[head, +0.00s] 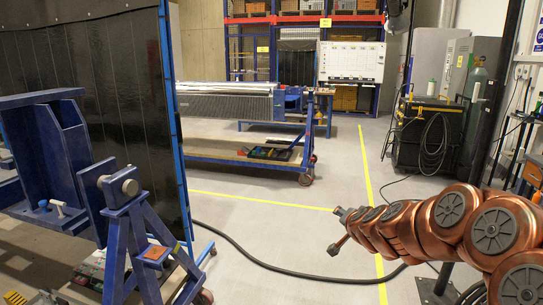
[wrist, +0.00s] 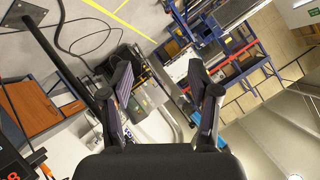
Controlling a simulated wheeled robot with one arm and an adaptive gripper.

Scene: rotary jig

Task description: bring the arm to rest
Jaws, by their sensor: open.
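My gripper (wrist: 160,66) shows in the wrist view with its two dark fingers spread wide apart. There is nothing between the fingers, and the floor and workshop equipment show beyond them. In the head view, a copper-coloured arm with grey round caps reaches in from the lower right and points left over the floor. Its far end is small there, and I cannot make out the jaws clearly. No object is held.
A blue rotary jig (head: 130,235) stands close at the left, before a dark welding curtain (head: 110,80). A blue trolley (head: 245,160) stands farther back. A welding cart (head: 428,135) stands at the back right. The middle floor is clear except for a black cable (head: 290,270).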

